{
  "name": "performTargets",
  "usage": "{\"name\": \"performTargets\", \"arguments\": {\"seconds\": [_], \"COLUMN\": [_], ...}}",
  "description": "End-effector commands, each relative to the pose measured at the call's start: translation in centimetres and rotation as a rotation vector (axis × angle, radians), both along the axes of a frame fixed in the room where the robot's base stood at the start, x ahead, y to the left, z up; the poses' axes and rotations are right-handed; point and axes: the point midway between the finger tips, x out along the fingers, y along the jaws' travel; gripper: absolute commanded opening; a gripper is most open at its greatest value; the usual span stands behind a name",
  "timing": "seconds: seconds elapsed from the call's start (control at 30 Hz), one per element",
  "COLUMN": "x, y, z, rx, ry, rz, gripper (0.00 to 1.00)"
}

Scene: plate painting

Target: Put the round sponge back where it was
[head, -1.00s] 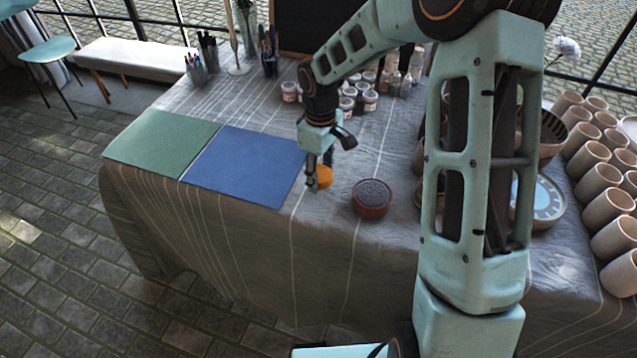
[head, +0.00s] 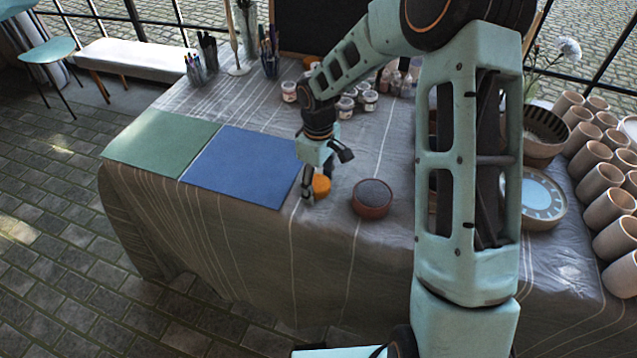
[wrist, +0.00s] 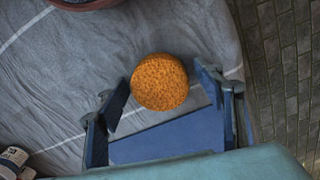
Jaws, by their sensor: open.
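The round orange sponge (head: 321,186) appears to rest on the grey cloth of the table, between the blue mat and the dark round bowl. In the wrist view the sponge (wrist: 159,82) lies between and slightly beyond the fingertips. My gripper (head: 313,190) is low over the cloth at the sponge, pointing down. In the wrist view its two fingers (wrist: 163,98) are spread apart, with a visible gap between the left finger and the sponge.
The blue mat (head: 243,168) and green mat (head: 160,140) lie to the left. The dark-filled terracotta bowl (head: 371,198) stands just right of the sponge. Small paint jars (head: 362,101) stand behind. Clay cups (head: 606,187) crowd the right side. The table's front edge is close.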

Motion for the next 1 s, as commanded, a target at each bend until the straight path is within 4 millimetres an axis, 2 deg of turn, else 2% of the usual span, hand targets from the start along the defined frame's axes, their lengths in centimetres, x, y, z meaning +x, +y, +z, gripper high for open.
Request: {"name": "performTargets", "arguments": {"seconds": [0.17,0.27,0.6,0.7,0.83,1.0], "x": [0.0,0.1,0.1,0.1,0.0,0.0], "y": [0.0,-0.1,0.0,0.0,0.0,0.0], "z": [0.5,1.7,8.9,10.5,11.8,12.4], "rx": [0.000,0.000,0.000,0.001,0.000,0.000], "ry": [0.000,-0.004,-0.005,-0.003,-0.002,0.000], "rz": [0.000,-0.001,-0.002,-0.002,0.000,0.000], "gripper": [0.62,0.62,0.62,0.62,0.62,0.62]}}
